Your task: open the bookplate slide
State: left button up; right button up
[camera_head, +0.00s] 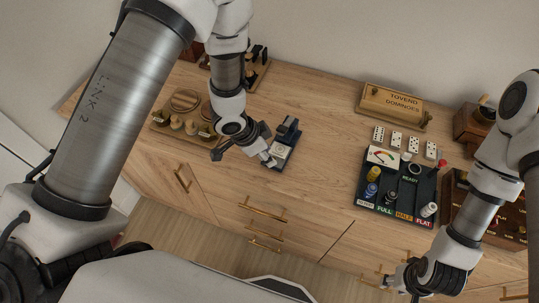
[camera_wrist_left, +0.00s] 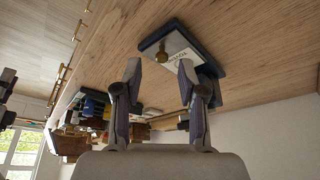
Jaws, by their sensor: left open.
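The bookplate slide is a small dark stand with a pale printed plate (camera_head: 278,150) on the wooden cabinet top. In the left wrist view the dark stand (camera_wrist_left: 213,67) holds the pale plate (camera_wrist_left: 178,46), with a brass knob (camera_wrist_left: 162,56) at its near edge. My left gripper (camera_head: 241,154) is just left of the stand, partly overlapping its edge in the head view. In the left wrist view its fingers (camera_wrist_left: 160,72) are open and spread on either side of the knob, with nothing visibly held. My right gripper (camera_head: 399,284) is low at the right, away from the slide; its jaws are unclear.
A wooden board with pegs (camera_head: 177,129) lies left of the slide. Drawers with brass handles (camera_head: 262,210) are below the front edge. Bare wood lies between slide and tray.

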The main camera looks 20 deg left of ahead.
pick_arm(q)
jog(key=v, duration=0.9)
jog(key=shift+r, duration=0.25)
jog(key=shift+s+a, duration=0.15)
